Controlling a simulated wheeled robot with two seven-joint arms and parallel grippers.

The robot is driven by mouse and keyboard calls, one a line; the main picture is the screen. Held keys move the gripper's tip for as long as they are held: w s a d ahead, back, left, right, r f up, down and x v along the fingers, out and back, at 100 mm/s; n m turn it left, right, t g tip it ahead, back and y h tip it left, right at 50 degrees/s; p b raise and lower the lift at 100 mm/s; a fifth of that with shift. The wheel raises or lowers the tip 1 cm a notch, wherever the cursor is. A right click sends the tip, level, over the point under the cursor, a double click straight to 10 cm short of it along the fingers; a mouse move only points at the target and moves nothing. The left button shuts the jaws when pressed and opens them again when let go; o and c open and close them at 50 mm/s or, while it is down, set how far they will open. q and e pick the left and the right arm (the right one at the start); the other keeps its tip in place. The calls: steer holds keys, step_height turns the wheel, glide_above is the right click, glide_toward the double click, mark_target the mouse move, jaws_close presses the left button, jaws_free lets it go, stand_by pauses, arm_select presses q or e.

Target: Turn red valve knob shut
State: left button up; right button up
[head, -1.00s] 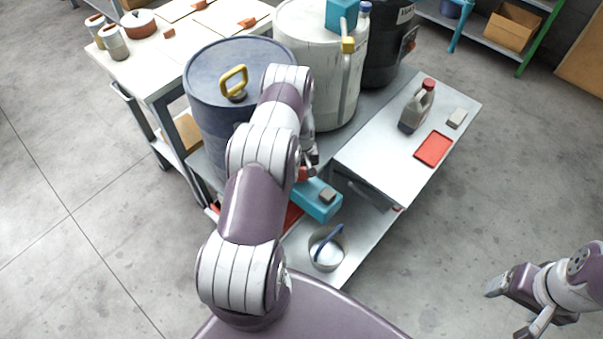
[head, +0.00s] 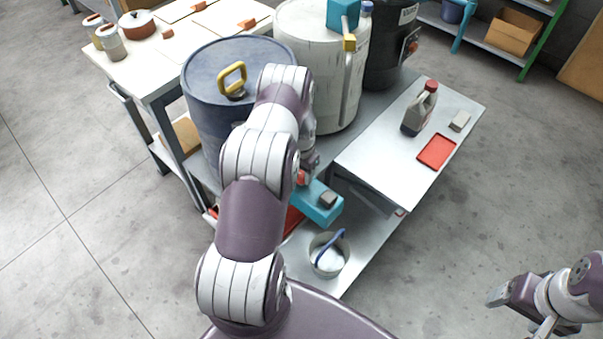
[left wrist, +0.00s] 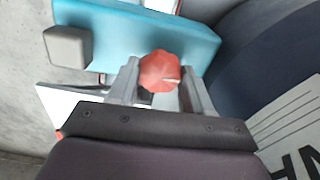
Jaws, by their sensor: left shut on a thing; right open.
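The red valve knob (left wrist: 160,72) shows in the left wrist view between the two fingers of my left gripper (left wrist: 158,88), against a teal block (left wrist: 130,35). The fingers are shut on the knob's sides. In the head view, the knob (head: 302,178) is a small red spot beside the teal block (head: 312,202), in front of the blue drum. My left gripper (head: 308,168) is mostly hidden behind my own arm there. My right gripper (head: 520,312) is open and empty at the lower right, over bare floor.
A blue drum (head: 205,105) with a yellow handle stands just behind my left arm, beside a white drum (head: 305,60). A side table (head: 400,160) holds a jug and red tray.

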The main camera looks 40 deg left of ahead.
mark_target(301, 175)
arm_select(q)
steer(key=shift+m, duration=0.5)
steer(key=o, duration=1)
steer(key=shift+o, duration=0.2)
step_height(301, 175, up, 13)
steer(key=shift+f, duration=0.15)
